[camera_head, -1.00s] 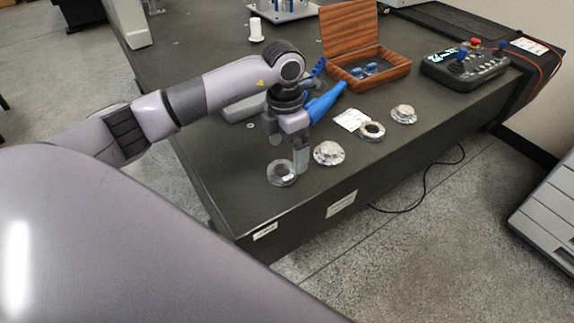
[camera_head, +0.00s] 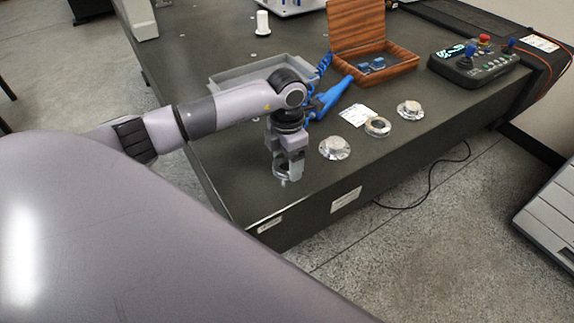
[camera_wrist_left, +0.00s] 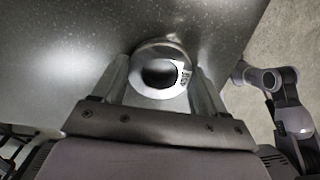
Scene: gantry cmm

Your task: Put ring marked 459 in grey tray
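A metal ring (camera_wrist_left: 160,92) with a white label lies between the fingers of my left gripper (camera_wrist_left: 161,70) in the left wrist view. The label is turned sideways and looks like 459, but is small. In the head view, my left gripper (camera_head: 287,170) points down at this ring (camera_head: 281,179), which is near the table's front corner and partly hidden by the fingers. The fingers stand close on either side of it; I cannot tell whether they grip it. The grey tray (camera_head: 222,82) lies behind my left arm, partly covered by it. My right gripper does not show.
A flanged metal part (camera_head: 334,148), another ring (camera_head: 377,126) and a second flanged part (camera_head: 410,109) lie to the right. Behind are a white paper (camera_head: 355,114), a blue tool (camera_head: 331,97), an open wooden box (camera_head: 400,57) and a control panel (camera_head: 472,65).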

